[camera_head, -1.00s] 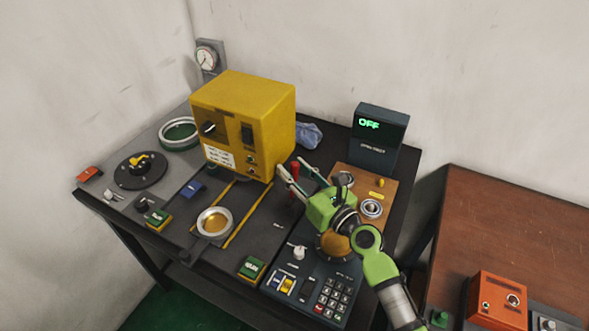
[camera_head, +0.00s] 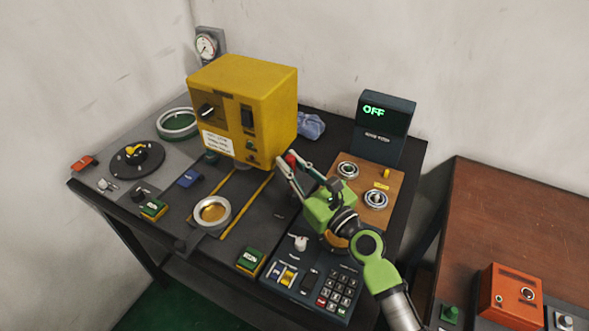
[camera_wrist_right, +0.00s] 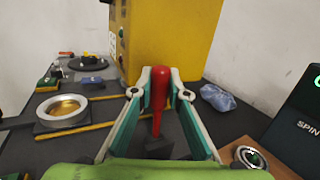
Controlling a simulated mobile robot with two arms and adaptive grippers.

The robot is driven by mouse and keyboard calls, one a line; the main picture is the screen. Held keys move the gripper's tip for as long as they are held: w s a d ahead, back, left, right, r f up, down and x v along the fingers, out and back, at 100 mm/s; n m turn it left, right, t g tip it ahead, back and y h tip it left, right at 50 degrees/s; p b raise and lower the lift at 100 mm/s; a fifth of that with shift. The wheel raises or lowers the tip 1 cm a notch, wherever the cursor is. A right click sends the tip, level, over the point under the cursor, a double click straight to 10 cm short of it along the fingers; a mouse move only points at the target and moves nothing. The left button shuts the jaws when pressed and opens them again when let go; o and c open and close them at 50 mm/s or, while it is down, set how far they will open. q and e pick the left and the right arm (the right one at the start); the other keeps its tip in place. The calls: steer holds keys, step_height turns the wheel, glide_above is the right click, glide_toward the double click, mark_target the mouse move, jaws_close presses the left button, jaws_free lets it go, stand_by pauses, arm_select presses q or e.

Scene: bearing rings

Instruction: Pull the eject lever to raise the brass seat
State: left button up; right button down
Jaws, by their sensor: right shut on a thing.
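The eject lever (camera_wrist_right: 158,95) has a red grip and stands beside the yellow machine; its red top also shows in the head view (camera_head: 291,159). My right gripper (camera_head: 285,163) is shut on the lever's red grip, with one finger on each side in the wrist view (camera_wrist_right: 160,88). The brass seat (camera_head: 212,212) is a gold disc inside a pale ring on a dark plate, left of the lever. It also shows at the left in the wrist view (camera_wrist_right: 62,108). My left gripper is not in view.
The yellow machine (camera_head: 240,110) stands close behind the lever. Yellow rails (camera_head: 247,205) run beside the seat. A keypad panel (camera_head: 312,275) lies under my right arm. A wooden board with bearing rings (camera_head: 367,190) and a display reading OFF (camera_head: 385,125) are to the right.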

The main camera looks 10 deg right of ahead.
steer(key=shift+s+a+f+n+b, duration=0.25)
steer(key=shift+s+f+n+b, duration=0.15)
steer(key=shift+n+b, duration=0.35)
steer(key=shift+s+a+r+t+y+b, duration=0.15)
steer(key=shift+s+r+t+y+b, duration=0.1)
steer(key=shift+t+y+b, duration=0.1)
arm_select(q)
step_height(320, 180, down, 3)
steer(key=shift+w+f, duration=0.1)
steer(key=shift+f, duration=0.05)
arm_select(e)
steer(key=c, duration=1.9)
jaws_free()
arm_select(q)
steer(key=shift+a, duration=0.15)
